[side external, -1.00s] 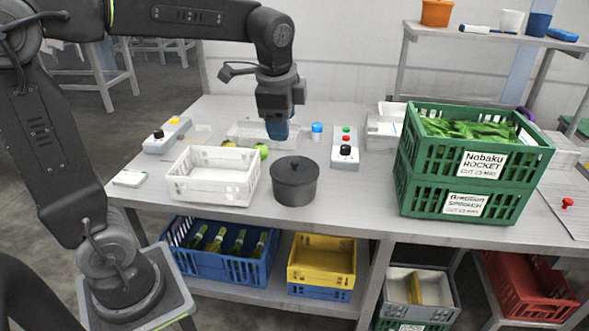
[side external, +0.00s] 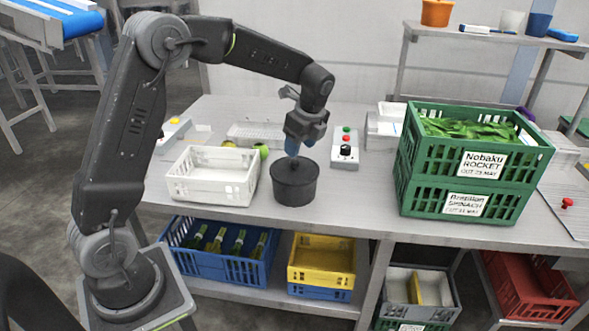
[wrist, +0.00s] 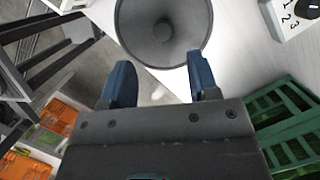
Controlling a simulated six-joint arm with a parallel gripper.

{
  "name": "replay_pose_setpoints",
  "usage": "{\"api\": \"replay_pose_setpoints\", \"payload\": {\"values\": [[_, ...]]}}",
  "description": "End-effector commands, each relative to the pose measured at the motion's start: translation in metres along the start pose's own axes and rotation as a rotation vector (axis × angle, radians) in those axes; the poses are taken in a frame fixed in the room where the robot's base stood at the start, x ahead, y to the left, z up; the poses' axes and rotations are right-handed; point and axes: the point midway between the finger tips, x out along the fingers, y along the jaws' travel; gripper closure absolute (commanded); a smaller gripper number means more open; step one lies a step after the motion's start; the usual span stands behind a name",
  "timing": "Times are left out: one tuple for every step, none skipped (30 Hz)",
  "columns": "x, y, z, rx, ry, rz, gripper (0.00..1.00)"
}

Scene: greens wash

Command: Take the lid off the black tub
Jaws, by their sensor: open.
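The black tub (side external: 295,190) stands upright on the bench, its lid (side external: 283,172) on top with a round knob in the middle. In the wrist view the round lid (wrist: 140,28) fills the upper middle, its knob (wrist: 163,31) centred between the lines of the two fingers. My gripper (side external: 292,152) is open, with blue fingers. It hangs just above the lid, close to the knob. The side view does not show whether the fingertips touch it. The wrist view shows my gripper (wrist: 162,82) with nothing between its fingers.
A white crate (side external: 210,187) stands close to the tub's left. A control box (side external: 345,150) with buttons is behind it to the right. Stacked green crates (side external: 411,190) stand further right. Bare bench lies between tub and green crates.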

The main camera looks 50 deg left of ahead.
Motion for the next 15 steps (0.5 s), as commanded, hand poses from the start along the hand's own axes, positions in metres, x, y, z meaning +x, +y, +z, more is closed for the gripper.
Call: {"api": "replay_pose_setpoints", "payload": {"values": [[0.005, 0.001, 0.000, 0.000, 0.000, 0.003, 0.45], [0.007, 0.001, 0.000, 0.000, 0.000, 0.003, 0.45], [0.009, 0.001, 0.000, 0.000, 0.000, 0.002, 0.45], [0.010, 0.000, 0.000, 0.000, 0.000, 0.002, 0.45], [0.012, 0.000, 0.000, 0.000, 0.000, 0.001, 0.45], [0.016, 0.000, 0.001, -0.001, 0.000, 0.002, 0.45], [0.019, -0.001, 0.002, -0.001, 0.000, 0.003, 0.45], [0.023, -0.001, 0.003, -0.002, 0.001, 0.004, 0.45], [0.029, -0.002, 0.004, -0.002, 0.001, 0.004, 0.45], [0.035, -0.003, 0.005, -0.002, 0.001, 0.005, 0.45], [0.039, -0.003, 0.006, -0.002, 0.001, 0.004, 0.45], [0.044, -0.004, 0.006, -0.001, 0.001, 0.004, 0.45], [0.049, -0.003, 0.005, -0.001, 0.001, 0.004, 0.45], [0.052, -0.004, 0.005, -0.001, 0.001, 0.004, 0.45], [0.056, -0.004, 0.005, -0.001, 0.001, 0.003, 0.45]]}}
